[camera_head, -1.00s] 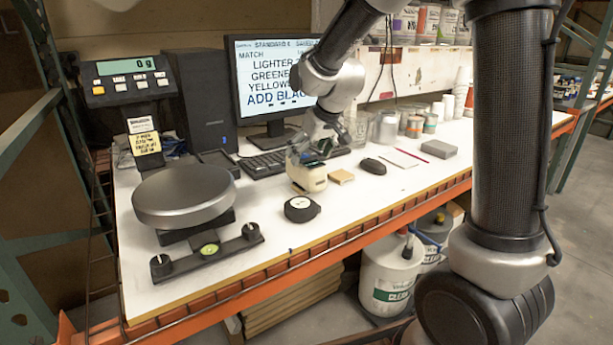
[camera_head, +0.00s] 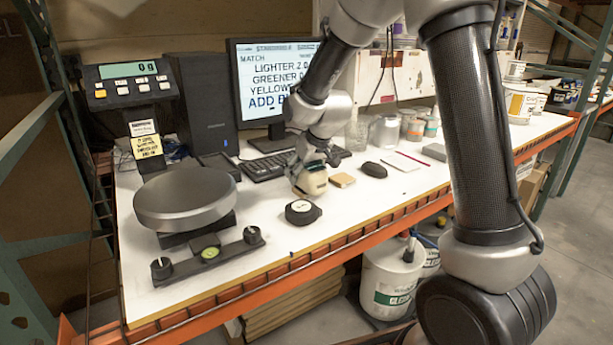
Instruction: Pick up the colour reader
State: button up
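The colour reader appears to be the small cream device with a dark top (camera_head: 315,183) on the white bench, in front of the keyboard. My gripper (camera_head: 308,168) points down at it from above, with a finger along its left side. The fingers are small and partly merge with the device, so I cannot tell whether they are closed on it. The device looks low, at or very near the bench top.
The keyboard (camera_head: 268,166) and monitor (camera_head: 262,85) are behind. A scale with a round pan (camera_head: 186,198) stands left.

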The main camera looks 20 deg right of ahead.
jog(key=c, duration=0.8)
jog(key=shift+r, duration=0.2)
